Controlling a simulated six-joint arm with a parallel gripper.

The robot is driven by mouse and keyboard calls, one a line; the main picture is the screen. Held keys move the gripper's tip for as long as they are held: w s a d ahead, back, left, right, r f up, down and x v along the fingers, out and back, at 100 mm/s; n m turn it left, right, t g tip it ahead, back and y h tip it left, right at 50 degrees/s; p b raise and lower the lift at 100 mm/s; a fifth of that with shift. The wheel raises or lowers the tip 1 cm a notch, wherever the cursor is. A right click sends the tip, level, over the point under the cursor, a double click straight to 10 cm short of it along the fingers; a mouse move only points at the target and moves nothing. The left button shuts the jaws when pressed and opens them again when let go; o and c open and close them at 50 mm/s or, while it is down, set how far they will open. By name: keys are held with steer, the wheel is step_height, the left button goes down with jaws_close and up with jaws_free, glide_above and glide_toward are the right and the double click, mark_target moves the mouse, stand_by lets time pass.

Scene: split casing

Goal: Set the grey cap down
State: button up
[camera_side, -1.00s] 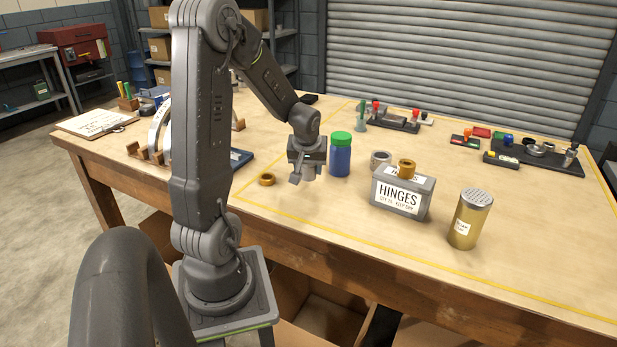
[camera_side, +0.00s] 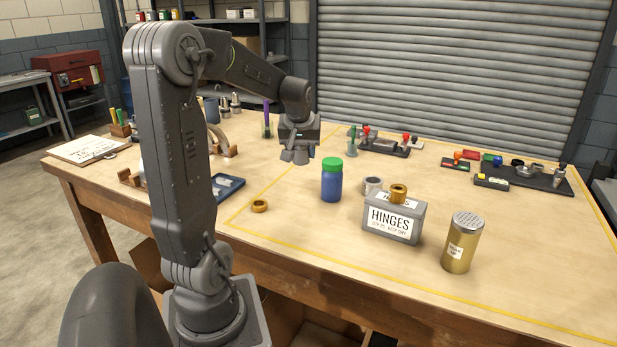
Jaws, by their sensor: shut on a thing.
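My gripper (camera_side: 299,148) points down over the back middle of the table, behind and left of the blue bottle with a green lid (camera_side: 331,182). It is shut on the grey cap (camera_side: 301,157), a small grey piece that shows just under the jaws and is partly hidden by them. I cannot tell whether the cap touches the table or hangs a little above it.
A brass ring (camera_side: 260,206) lies front left. A grey ring (camera_side: 373,184) sits behind the grey HINGES box (camera_side: 394,222), which has a brass ring on top. A gold shaker (camera_side: 462,243) stands right. Stamps (camera_side: 384,146) lie behind. The table's middle right is clear.

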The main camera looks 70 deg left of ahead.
steer(key=w+a+r, duration=0.1)
steer(key=w+a, duration=0.4)
steer(key=a, duration=0.4)
steer(key=n, duration=0.2)
glide_above(309, 172)
steer(key=d, duration=0.2)
steer(key=f, duration=0.2)
steer(key=shift+g, duration=0.3)
steer(key=f, duration=1.3)
steer(key=shift+s+a+f, duration=0.15)
steer(key=shift+a+f, duration=0.1)
steer(key=shift+f, duration=0.4)
steer(key=o, duration=1.1)
steer(key=shift+f, duration=0.2)
steer(key=shift+r, duration=0.1)
